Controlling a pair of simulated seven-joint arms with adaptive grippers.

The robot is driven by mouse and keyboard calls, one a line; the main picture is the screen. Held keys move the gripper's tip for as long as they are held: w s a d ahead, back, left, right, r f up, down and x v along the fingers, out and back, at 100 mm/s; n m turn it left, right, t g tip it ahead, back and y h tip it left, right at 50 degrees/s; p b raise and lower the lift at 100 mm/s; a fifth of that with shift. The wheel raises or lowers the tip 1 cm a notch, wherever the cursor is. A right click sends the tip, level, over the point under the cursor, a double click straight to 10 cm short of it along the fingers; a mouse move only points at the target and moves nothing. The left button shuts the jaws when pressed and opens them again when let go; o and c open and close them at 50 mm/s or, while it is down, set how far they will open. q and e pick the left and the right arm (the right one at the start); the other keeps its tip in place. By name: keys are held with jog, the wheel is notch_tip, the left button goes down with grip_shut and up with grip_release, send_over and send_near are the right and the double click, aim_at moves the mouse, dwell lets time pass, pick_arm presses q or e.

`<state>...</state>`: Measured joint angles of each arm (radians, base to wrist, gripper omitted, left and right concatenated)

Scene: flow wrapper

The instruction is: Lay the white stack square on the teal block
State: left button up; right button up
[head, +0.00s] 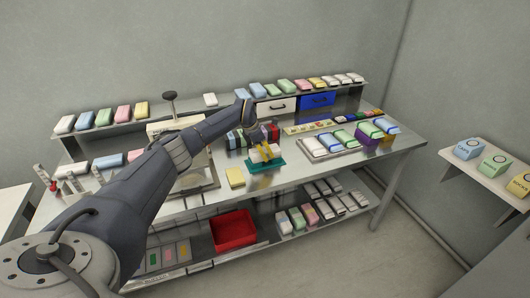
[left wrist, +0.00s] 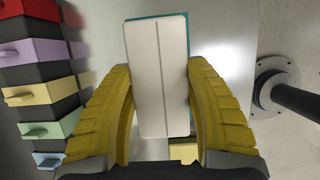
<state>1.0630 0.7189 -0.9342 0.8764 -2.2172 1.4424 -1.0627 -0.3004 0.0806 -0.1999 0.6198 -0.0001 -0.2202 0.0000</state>
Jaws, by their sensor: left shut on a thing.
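The white stack (left wrist: 158,75) is held between the two yellow fingers of my left gripper (left wrist: 162,110). In the head view my left gripper (head: 266,152) is over the teal block (head: 265,166), with the white stack (head: 262,154) between its fingers. In the left wrist view the teal block (left wrist: 192,100) shows as a thin strip along the top and right edges of the stack, which hides most of it. I cannot tell whether the stack touches the block. My right gripper is not in view.
A yellow block (head: 235,177) lies on the steel table left of the teal block. A tower of coloured drawers (left wrist: 35,90) stands at left in the wrist view. A tray of packs (head: 345,148) is to the right. A red bin (head: 233,230) sits on the lower shelf.

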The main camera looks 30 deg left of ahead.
pick_arm(q)
jog(key=shift+f, duration=0.15)
jog(key=o, duration=1)
jog(key=shift+o, duration=0.2)
jog(key=v, duration=1.2)
jog(key=shift+d, duration=0.1)
